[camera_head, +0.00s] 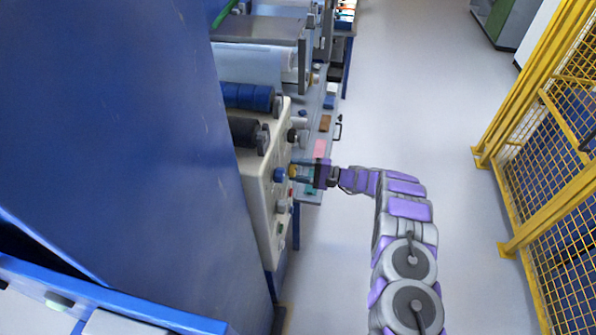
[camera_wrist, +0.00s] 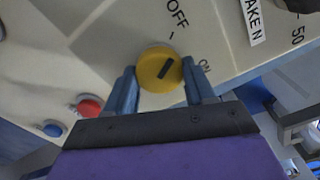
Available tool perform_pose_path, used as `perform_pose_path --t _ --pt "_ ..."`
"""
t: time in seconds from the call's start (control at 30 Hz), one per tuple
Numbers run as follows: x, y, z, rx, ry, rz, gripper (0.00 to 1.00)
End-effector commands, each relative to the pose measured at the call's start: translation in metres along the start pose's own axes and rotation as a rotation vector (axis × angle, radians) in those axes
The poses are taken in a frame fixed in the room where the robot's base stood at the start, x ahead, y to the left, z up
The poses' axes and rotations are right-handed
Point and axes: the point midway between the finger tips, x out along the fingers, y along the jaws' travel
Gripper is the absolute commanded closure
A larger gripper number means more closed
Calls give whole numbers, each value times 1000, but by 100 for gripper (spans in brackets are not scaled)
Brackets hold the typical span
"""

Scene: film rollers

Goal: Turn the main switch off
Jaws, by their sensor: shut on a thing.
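The main switch is a round yellow knob (camera_wrist: 159,69) with a black bar on its face, on a cream control panel (camera_wrist: 110,45). "OFF" is printed above it and "ON" to its right in the wrist view. The bar slants up to the right; I cannot tell exactly which label it points at. My gripper (camera_wrist: 161,85) has one blue-grey finger on each side of the knob and is shut on it. In the head view my gripper (camera_head: 304,171) reaches left to the panel's face, and the yellow knob (camera_head: 293,171) shows only partly.
A red button (camera_wrist: 89,106) and a blue button (camera_wrist: 52,129) sit lower left of the knob. Film rollers (camera_head: 248,97) are behind the panel. A large blue cabinet (camera_head: 110,130) fills the left. A yellow mesh fence (camera_head: 545,150) stands right, with clear floor (camera_head: 400,90) between.

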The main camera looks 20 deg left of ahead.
Motion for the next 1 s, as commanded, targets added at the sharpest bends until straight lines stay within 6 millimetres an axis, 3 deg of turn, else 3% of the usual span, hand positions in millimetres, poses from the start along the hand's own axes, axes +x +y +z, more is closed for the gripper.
perform_pose_path --t 0.3,0.83,0.87,1.0 --pt "0 3 0 -109 -1 4 77" --pt "0 4 0 -127 -2 6 77" --pt "0 5 0 -127 -2 6 43" --pt "0 4 1 -127 -2 5 30"
